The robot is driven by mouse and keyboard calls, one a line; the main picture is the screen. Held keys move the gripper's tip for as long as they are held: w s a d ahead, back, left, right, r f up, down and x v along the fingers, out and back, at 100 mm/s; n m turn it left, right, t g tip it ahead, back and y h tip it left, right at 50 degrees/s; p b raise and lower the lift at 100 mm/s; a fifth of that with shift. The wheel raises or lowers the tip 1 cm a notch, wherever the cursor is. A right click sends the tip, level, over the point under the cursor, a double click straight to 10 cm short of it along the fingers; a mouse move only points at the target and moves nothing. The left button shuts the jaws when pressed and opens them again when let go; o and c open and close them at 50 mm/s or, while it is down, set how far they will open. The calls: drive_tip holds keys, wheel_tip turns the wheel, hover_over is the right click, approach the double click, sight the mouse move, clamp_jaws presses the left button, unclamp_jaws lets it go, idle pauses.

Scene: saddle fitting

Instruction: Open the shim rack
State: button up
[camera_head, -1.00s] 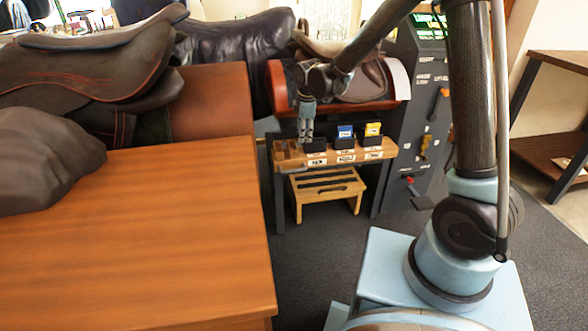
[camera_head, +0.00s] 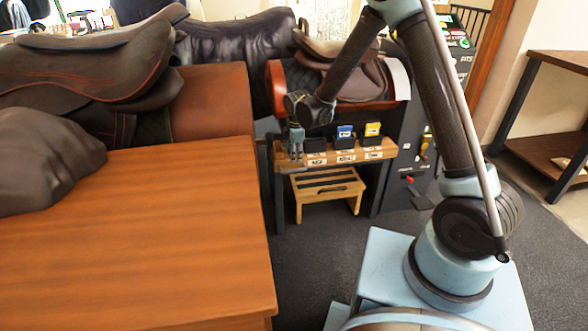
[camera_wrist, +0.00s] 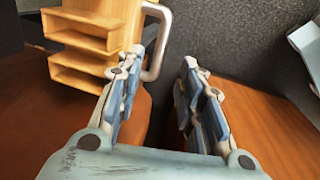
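The shim rack (camera_wrist: 95,35) is a pale wooden block with open slots, at the upper left of the wrist view. A grey U-shaped metal handle (camera_wrist: 165,40) stands out from its right side. My gripper (camera_wrist: 162,65) is open and empty, its two blue-grey fingers apart. In the picture the handle's outer bar lies between the fingertips, close to the left one; I cannot tell whether they touch. In the head view my gripper (camera_head: 296,152) points down at the left end of the wooden shelf (camera_head: 376,152), largely hiding the rack there.
Black bins with a blue card (camera_head: 345,132) and a yellow card (camera_head: 372,129) stand right of my gripper. A saddle on a stand (camera_head: 350,85) is behind. A wooden step stool (camera_head: 327,187) is below. A large wooden table (camera_head: 130,235) fills the left.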

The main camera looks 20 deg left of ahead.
sight(294, 170)
drive_tip(key=shift+w+a+f, duration=0.15)
drive_tip(key=shift+w+f, duration=0.05)
drive_tip(key=shift+f, duration=1.2)
drive_tip(key=shift+w+a+f, duration=0.15)
drive_tip(key=shift+w+f, duration=0.1)
drive_tip(key=shift+f, duration=1.15)
drive_tip(key=shift+w+a+f, duration=0.15)
drive_tip(key=shift+w+f, duration=0.05)
drive_tip(key=shift+f, duration=1.2)
clamp_jaws()
